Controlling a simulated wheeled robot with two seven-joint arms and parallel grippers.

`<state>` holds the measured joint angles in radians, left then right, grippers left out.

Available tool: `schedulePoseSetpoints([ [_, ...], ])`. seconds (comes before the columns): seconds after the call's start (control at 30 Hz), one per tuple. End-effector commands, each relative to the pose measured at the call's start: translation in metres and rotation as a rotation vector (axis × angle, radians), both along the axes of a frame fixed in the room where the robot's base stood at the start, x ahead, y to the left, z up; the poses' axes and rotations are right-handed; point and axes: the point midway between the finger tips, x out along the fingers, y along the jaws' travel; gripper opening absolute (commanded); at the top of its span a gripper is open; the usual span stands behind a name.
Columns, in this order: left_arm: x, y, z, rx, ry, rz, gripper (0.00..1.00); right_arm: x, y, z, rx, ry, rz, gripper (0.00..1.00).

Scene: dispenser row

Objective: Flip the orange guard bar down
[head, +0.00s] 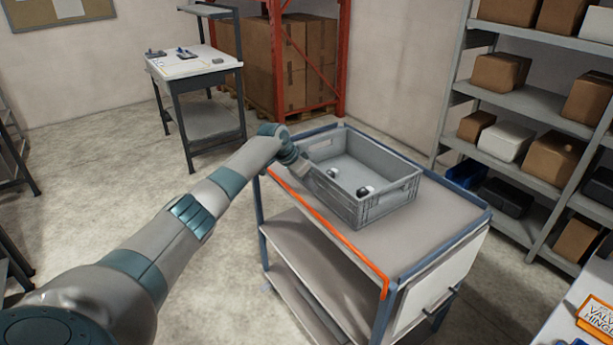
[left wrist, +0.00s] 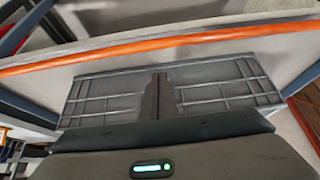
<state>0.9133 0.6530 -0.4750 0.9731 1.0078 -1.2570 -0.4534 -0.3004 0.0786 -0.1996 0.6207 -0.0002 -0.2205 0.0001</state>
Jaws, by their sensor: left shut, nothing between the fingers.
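The orange guard bar (head: 335,233) runs along the near left long side of the cart's top, about level with that edge, with a short bent end at the near corner. In the left wrist view the bar (left wrist: 160,47) crosses the upper part of the picture, slightly slanted. My left gripper (head: 304,184) is at the cart's left side, between the bar and the grey crate, close to the crate's wall. Its fingers (left wrist: 158,82) are shut together and empty, seen against the crate's ribbed wall. I cannot tell whether they touch the crate. My right gripper is not in view.
The grey crate (head: 382,208) stands on the blue-framed cart (head: 425,235) and holds a few small black-and-white items. Shelves with boxes (head: 500,72) stand at the right. A table (head: 195,65) stands behind. The floor left of the cart is clear.

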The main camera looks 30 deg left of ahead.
Motion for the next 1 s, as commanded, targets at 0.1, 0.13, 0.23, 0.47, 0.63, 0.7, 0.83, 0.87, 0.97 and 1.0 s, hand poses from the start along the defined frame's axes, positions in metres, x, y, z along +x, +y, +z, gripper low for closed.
schedulePoseSetpoints([
  [0.1,-0.012,0.007,0.001,0.003,0.001,0.002,0.0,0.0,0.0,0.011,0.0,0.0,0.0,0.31],
  [0.13,-0.014,0.008,0.0,0.003,0.001,0.002,0.0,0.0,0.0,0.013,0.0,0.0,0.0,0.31],
  [0.23,-0.022,0.012,-0.001,0.003,0.001,0.002,0.0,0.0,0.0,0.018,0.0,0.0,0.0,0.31],
  [0.47,-0.033,0.016,-0.005,0.001,0.002,0.003,0.0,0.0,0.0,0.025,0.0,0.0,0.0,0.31],
  [0.63,-0.034,0.016,-0.006,0.001,0.001,0.003,0.0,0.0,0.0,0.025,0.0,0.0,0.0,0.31],
  [0.7,-0.034,0.016,-0.006,0.001,0.0,0.003,0.0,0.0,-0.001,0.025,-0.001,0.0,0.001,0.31],
  [0.83,-0.034,0.016,-0.006,0.001,0.001,0.003,0.0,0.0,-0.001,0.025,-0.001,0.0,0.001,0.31],
  [0.87,-0.034,0.016,-0.006,0.001,0.0,0.003,0.0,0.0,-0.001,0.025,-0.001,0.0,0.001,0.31],
  [0.97,-0.034,0.016,-0.006,0.0,-0.003,0.003,0.0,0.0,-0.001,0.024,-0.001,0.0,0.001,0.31],
  [1.0,-0.035,0.017,-0.006,-0.002,-0.007,0.003,0.0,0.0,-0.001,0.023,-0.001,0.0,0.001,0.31],
])
